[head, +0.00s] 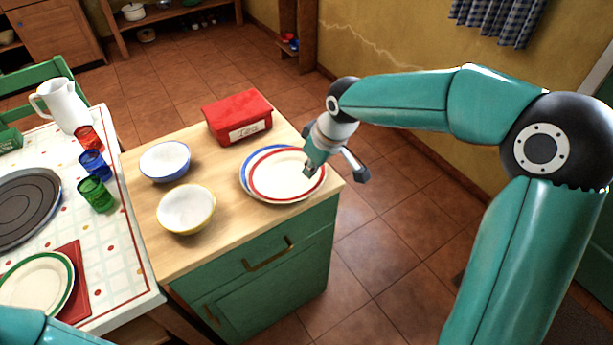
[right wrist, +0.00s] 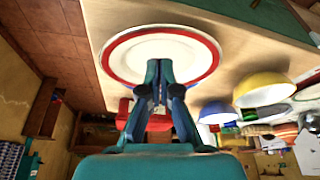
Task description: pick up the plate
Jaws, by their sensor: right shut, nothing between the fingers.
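A white plate with a red rim (head: 270,178) lies on the wooden counter top, on top of a blue-rimmed plate (head: 246,165) that shows at its left edge. My right gripper (head: 309,172) is at the right edge of the red-rimmed plate, with its fingers over the rim. In the right wrist view the fingers (right wrist: 158,88) are together and empty, in front of the red-rimmed plate (right wrist: 125,55). I cannot tell whether they touch it. A green-rimmed plate (head: 30,285) lies on the table at left. My left gripper is out of view.
A red tea box (head: 237,112) stands behind the plates. A blue bowl (head: 165,160) and a yellow bowl (head: 186,209) stand left of them. Coloured glasses (head: 93,165) and a white jug (head: 65,105) stand on the tiled table. Open floor lies right of the counter.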

